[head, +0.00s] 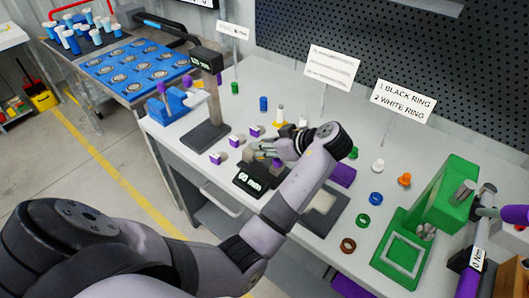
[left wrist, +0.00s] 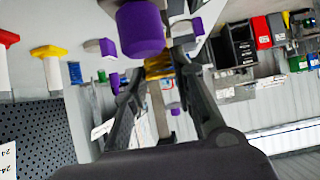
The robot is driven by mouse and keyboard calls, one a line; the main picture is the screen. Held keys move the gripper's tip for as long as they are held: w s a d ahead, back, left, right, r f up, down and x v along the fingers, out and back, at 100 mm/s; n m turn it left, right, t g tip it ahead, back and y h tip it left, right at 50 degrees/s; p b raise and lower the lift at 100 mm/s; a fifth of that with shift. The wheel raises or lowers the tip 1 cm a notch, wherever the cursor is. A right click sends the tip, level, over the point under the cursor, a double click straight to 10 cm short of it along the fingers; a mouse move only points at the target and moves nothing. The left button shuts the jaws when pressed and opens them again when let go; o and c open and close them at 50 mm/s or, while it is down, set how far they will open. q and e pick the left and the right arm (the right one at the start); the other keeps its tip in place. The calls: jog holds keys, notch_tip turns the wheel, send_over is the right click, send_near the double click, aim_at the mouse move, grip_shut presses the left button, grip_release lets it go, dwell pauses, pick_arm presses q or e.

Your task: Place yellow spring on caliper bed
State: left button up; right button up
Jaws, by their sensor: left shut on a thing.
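My left gripper (head: 268,150) reaches over the bench beside the caliper, whose black display (head: 250,181) reads 60 mm. In the left wrist view the fingers (left wrist: 160,80) are closed around a yellow piece (left wrist: 158,68), which looks like the yellow spring. A purple cylindrical part (left wrist: 140,30) is close to the fingertips there. In the head view the gripper and arm hide most of the held piece and the caliper bed, so I cannot tell whether the piece touches the bed. My right gripper is not in view.
A gauge on a dark stand (head: 207,135) rises left of the gripper. A green press (head: 440,205) stands at right. Coloured rings, including a blue one (head: 376,198), and small purple-and-white blocks (head: 236,142) lie around. A sign (head: 403,100) stands at the back.

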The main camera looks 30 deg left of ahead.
aim_at(264, 159)
pick_arm(q)
notch_tip(264, 159, down, 3)
jog(key=shift+f, duration=0.2)
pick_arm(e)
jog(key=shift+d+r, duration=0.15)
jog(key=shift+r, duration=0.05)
pick_arm(q)
jog(key=shift+f, duration=0.15)
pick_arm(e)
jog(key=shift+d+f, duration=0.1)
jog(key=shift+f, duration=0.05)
pick_arm(q)
jog(key=o, duration=1)
jog(key=shift+o, duration=0.2)
